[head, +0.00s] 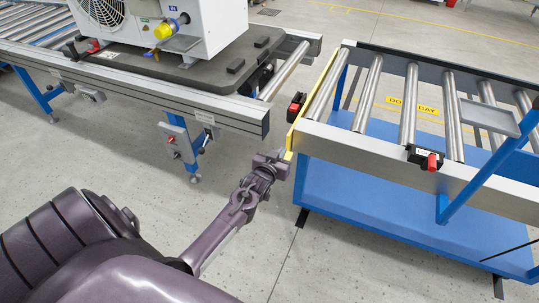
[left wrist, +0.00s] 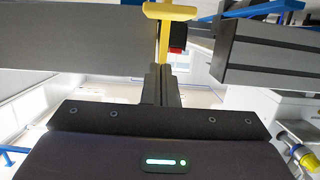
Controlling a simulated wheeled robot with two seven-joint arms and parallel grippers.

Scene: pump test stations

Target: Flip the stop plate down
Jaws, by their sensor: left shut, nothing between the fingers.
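The stop plate is the yellow strip (head: 312,98) across the left end of the blue roller cart (head: 375,212), facing the conveyor. It appears to stand up along that end, though its exact angle is hard to tell. A yellow tab shows at its near end. In the left wrist view the yellow part (left wrist: 165,42) looks T-shaped, just beyond the fingertips. My left gripper (head: 282,156) is shut and empty, close by the near end of the plate. I cannot tell whether it touches. Its dark fingers also show in the left wrist view (left wrist: 161,84). My right gripper is not in view.
A conveyor (head: 225,110) carries a white pump unit (head: 205,25) on a dark pallet (head: 185,72). A gap separates the conveyor from the cart. A black-and-red block (head: 295,107) sits beside the plate. A red-handled latch (head: 431,161) is on the cart's near rail.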

